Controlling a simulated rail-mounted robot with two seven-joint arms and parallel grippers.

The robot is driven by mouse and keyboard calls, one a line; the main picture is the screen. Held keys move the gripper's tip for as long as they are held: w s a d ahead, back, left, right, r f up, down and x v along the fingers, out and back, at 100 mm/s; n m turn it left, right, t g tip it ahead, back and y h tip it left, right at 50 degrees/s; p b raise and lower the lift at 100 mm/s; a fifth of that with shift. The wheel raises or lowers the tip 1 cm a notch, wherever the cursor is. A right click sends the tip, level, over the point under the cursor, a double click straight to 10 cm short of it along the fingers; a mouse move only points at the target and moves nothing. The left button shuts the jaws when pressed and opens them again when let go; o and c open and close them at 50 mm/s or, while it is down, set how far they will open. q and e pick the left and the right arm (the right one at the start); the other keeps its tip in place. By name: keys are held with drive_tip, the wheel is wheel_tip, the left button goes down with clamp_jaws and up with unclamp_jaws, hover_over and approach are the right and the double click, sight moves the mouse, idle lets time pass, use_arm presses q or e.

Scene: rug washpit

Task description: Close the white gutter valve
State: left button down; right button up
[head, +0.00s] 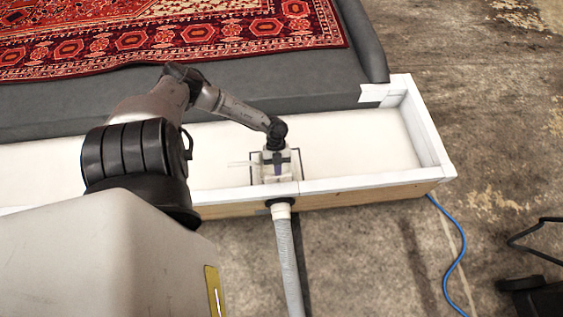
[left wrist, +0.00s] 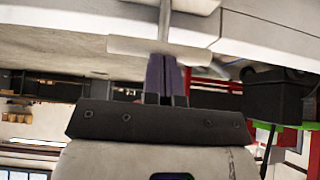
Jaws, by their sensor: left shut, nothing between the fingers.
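The white gutter valve is mostly hidden behind my left gripper (head: 277,170). A thin white bar (head: 240,164), which looks like its handle, sticks out to the left, inside the front wall of the white gutter (head: 350,150). My left gripper is over the valve spot, pointing down, with its fingers together. In the left wrist view the purple-grey fingers (left wrist: 164,72) are together, with a pale flat piece (left wrist: 135,48) right beside their tips. I cannot tell whether they touch it. My right gripper is not in view.
A grey ribbed hose (head: 287,255) leaves the gutter's front wall below the valve. A red patterned rug (head: 170,35) lies on the grey bed (head: 320,75) behind. A blue cable (head: 455,265) and a black object (head: 535,295) are on the concrete floor at right.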

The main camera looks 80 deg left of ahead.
use_arm(q)
drive_tip(key=shift+s+d+r+p, duration=0.1)
drive_tip(key=shift+r+p, duration=0.15)
drive_tip(key=shift+p, duration=0.3)
drive_tip(key=r+p, duration=0.4)
drive_tip(key=p, duration=0.1)
drive_tip(key=shift+d, duration=0.4)
drive_tip(key=p+v, duration=0.4)
drive_tip(key=v, duration=0.5)
drive_tip(key=shift+a, duration=0.4)
drive_tip(key=shift+r, duration=0.15)
